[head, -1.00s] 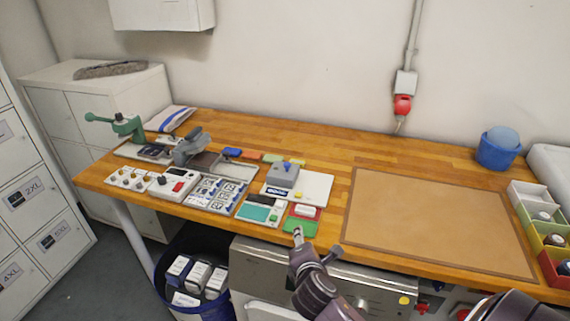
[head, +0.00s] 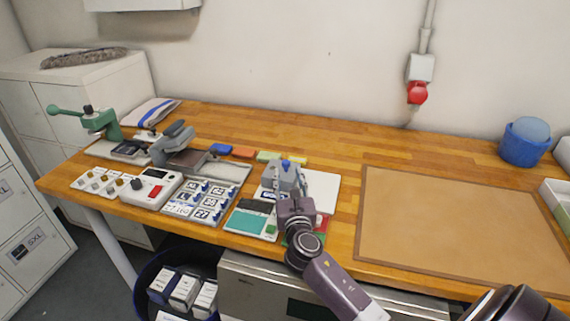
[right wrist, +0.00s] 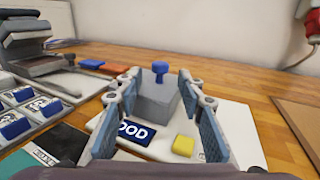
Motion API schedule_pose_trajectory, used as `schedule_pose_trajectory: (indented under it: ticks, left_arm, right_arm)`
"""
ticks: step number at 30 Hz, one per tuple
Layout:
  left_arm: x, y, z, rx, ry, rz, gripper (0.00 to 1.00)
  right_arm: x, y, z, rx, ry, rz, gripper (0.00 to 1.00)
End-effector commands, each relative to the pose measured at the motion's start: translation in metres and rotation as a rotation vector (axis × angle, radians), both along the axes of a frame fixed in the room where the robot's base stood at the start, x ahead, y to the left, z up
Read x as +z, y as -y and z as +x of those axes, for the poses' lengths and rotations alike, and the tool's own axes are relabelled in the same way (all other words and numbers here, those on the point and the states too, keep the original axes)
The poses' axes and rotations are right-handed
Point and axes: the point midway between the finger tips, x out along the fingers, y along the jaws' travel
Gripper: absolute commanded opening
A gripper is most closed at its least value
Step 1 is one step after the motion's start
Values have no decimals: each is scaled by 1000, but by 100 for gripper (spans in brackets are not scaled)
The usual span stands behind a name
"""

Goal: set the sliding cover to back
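The sliding cover looks to be the grey block (head: 281,174) with a blue knob on top, on a white board (head: 324,192). The right wrist view shows the grey block (right wrist: 155,101) and its blue knob (right wrist: 160,68) upright. A blue label (right wrist: 135,132) with white letters, partly hidden, and a yellow piece (right wrist: 183,145) are on the near side of the board. My right gripper (head: 292,187) is open at the near side of the block. In the wrist view its fingers (right wrist: 160,96) stand apart, left and right of the block, with nothing gripped. My left gripper is not in view.
Left of the board are a tray of number tags (head: 200,200), a white device (head: 150,187) and a green-handled press (head: 100,122). A teal-topped scale (head: 247,222) lies in front. A brown mat (head: 450,225) lies to the right. Coloured bars (head: 243,152) lie behind.

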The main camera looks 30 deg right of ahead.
Motion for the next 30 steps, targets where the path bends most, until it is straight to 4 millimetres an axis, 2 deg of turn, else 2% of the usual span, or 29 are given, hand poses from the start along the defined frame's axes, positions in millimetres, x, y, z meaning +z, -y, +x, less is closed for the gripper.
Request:
schedule_pose_trajectory:
  ticks: [11, 16, 24, 26, 30]
  left_arm:
    - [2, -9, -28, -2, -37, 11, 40]
    - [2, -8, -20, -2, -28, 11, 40]
    - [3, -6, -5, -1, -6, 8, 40]
    - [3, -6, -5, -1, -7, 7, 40]
    - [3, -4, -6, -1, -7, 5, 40]
  right_arm:
    - [1, 26, 50, -3, 1, 6, 36]
    - [1, 31, 59, -2, 1, 7, 36]
    - [0, 32, 61, -1, 1, 7, 36]
    - [0, 31, 61, -1, 1, 7, 31]
    - [0, 31, 61, -1, 1, 8, 16]
